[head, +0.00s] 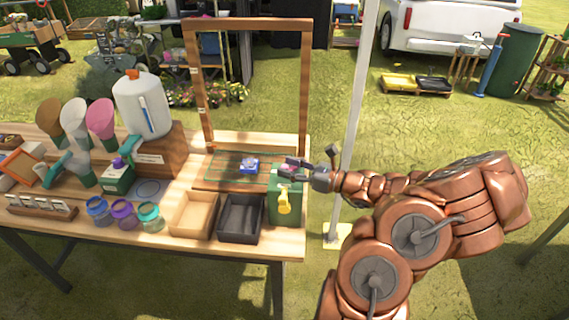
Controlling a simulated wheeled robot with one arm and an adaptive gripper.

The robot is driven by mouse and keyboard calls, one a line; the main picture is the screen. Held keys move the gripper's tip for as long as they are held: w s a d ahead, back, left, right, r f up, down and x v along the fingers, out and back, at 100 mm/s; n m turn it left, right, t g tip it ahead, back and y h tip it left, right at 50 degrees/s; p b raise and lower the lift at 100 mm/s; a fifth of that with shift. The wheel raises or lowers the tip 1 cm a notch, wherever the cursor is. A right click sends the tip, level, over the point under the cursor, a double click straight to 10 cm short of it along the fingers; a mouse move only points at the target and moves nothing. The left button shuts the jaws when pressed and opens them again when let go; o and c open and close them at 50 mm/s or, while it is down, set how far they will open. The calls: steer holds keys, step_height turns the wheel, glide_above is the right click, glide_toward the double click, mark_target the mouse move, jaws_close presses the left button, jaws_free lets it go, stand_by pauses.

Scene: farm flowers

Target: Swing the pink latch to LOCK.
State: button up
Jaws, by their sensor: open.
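A green box (287,206) stands at the right end of the wooden table, with a yellow handle (284,200) on its front. My gripper (292,169) reaches in from the right, just over the top of this box. Its jaws are open and I see nothing held. A small pinkish patch shows at the fingertips on top of the box. It may be the pink latch, but it is too small and covered to be sure. I cannot read any LOCK mark or tell the latch's position.
A wooden frame (190,85) stands behind a green mat with a blue item (249,165). A tan tray (195,213) and a dark tray (241,217) lie left of the box. A white pole (358,110) rises behind my arm. Jars and funnels crowd the left.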

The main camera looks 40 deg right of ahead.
steer(key=shift+x, duration=0.85)
jaws_close()
